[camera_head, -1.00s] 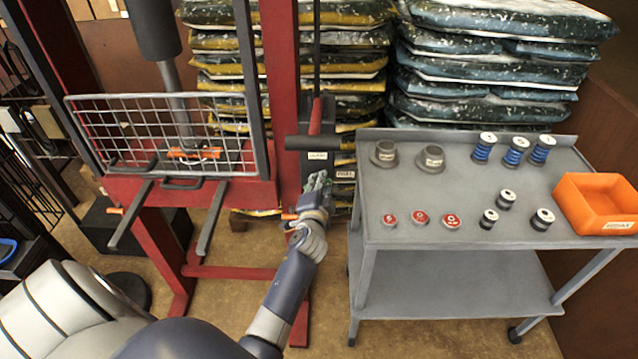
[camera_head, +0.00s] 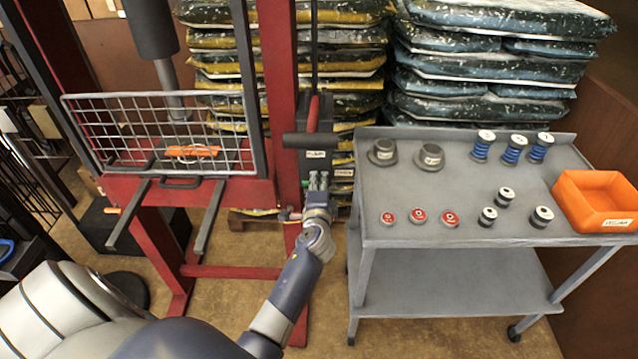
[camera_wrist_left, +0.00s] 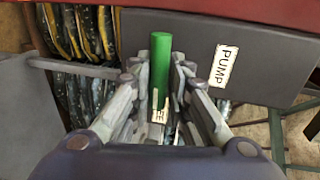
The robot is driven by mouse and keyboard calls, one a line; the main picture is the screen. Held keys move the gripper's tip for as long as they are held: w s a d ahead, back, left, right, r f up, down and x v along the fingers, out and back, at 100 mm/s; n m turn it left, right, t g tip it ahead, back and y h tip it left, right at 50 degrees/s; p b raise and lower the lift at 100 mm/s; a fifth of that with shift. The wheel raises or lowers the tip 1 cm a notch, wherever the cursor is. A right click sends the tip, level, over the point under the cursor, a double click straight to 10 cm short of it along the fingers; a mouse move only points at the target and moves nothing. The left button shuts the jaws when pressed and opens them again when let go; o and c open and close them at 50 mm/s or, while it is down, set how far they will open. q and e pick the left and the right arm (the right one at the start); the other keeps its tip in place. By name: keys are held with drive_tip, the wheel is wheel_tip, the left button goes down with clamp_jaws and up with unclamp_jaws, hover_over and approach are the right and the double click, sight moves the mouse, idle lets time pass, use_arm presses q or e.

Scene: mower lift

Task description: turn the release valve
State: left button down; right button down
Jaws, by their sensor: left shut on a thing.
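The release valve shows in the left wrist view as a green upright handle (camera_wrist_left: 160,62) with a white label, only partly legible, near its lower end. The fingers of my left gripper (camera_wrist_left: 159,88) stand on both sides of it and are shut on it. In the head view my left gripper (camera_head: 318,180) is at the front of the dark pump unit (camera_head: 318,160), beside the red lift post. Only small bits of green show between its fingers there. My right gripper is out of view.
The red lift frame (camera_head: 283,80) with a wire guard (camera_head: 160,135) and two forks stands to the left. A grey cart (camera_head: 460,220) with springs, caps, bushings and an orange bin (camera_head: 597,203) stands close on the right. Stacked bags are behind. A dark pump bar (camera_head: 310,140) lies above my gripper.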

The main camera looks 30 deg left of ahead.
use_arm(q)
drive_tip(key=shift+s+f, duration=0.1)
drive_tip(key=shift+f, duration=0.2)
drive_tip(key=c, duration=1.6)
unclamp_jaws()
drive_tip(key=shift+o, duration=0.2)
drive_tip(key=shift+r, duration=0.1)
drive_tip(key=v, duration=0.7)
